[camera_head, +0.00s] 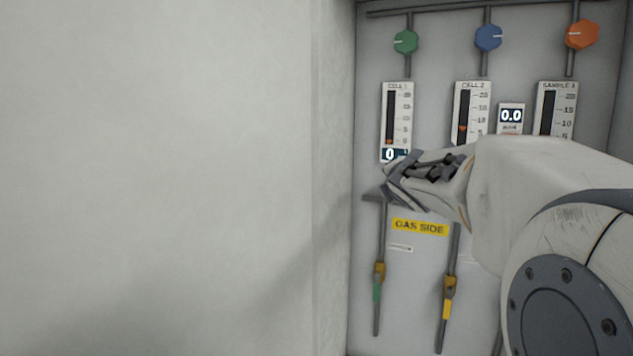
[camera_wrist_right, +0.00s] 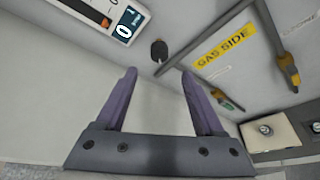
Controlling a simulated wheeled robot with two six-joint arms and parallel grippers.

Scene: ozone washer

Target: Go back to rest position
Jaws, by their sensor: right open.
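My right gripper (camera_head: 399,181) reaches in from the right in the head view, in front of the panel just below the CELL 1 gauge (camera_head: 397,115). In the right wrist view its two purple fingers (camera_wrist_right: 158,74) stand apart with nothing between them. A small dark knob (camera_wrist_right: 158,50) on the panel lies just beyond the fingertips, apart from them in the picture. The gripper and arm hide part of the panel in the head view. My left gripper is not in view.
The grey panel carries a CELL 2 gauge (camera_head: 471,110), a green knob (camera_head: 405,42), a blue knob (camera_head: 488,38), an orange knob (camera_head: 582,34) and a yellow GAS SIDE label (camera_head: 420,227). Pipes with valves run below. A pale wall (camera_head: 160,180) fills the left.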

